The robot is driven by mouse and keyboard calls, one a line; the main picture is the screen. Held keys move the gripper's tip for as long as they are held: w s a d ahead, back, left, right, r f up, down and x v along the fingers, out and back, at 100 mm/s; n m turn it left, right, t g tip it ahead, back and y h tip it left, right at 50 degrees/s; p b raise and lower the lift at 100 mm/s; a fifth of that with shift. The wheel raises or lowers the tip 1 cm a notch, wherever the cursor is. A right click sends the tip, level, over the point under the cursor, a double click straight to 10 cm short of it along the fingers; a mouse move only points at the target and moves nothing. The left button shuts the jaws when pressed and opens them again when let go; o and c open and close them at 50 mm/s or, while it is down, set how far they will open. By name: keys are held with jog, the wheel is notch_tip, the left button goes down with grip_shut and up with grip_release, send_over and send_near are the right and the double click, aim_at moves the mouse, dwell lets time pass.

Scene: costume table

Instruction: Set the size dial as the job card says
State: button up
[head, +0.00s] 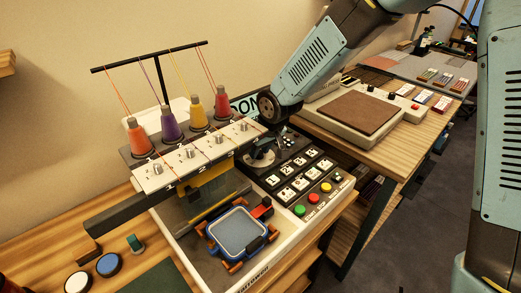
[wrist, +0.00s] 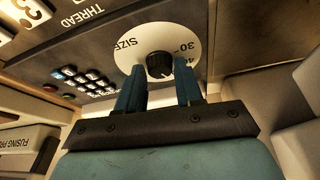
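The size dial (wrist: 159,62) shows in the wrist view as a white disc with a dark round knob, on a dark panel. The word SIZE and the numbers 30 and 40 are readable on it; the rest is hidden. My gripper (wrist: 160,76) is open, with one blue finger at each side of the knob's lower part. I cannot tell whether the fingers touch the knob. In the head view my gripper (head: 264,150) is over the sewing machine's panel and partly hides the dial. I cannot make out a job card.
The embroidery machine carries several thread cones (head: 171,124) and a blue hoop (head: 238,233). Red, green and yellow buttons (head: 312,198) lie right of the hoop. A press with a brown pad (head: 355,112) stands on the table to the right. A keypad (wrist: 85,80) is left of the dial.

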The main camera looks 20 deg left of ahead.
jog(key=o, duration=0.3)
jog(key=shift+d, duration=0.1)
jog(key=shift+d+r, duration=0.15)
jog(key=shift+r, duration=0.25)
jog(key=s+d, duration=0.2)
jog(key=d, duration=0.1)
jog(key=s+d, duration=0.2)
jog(key=d, duration=0.1)
jog(key=s+d, duration=0.3)
jog(key=d, duration=0.1)
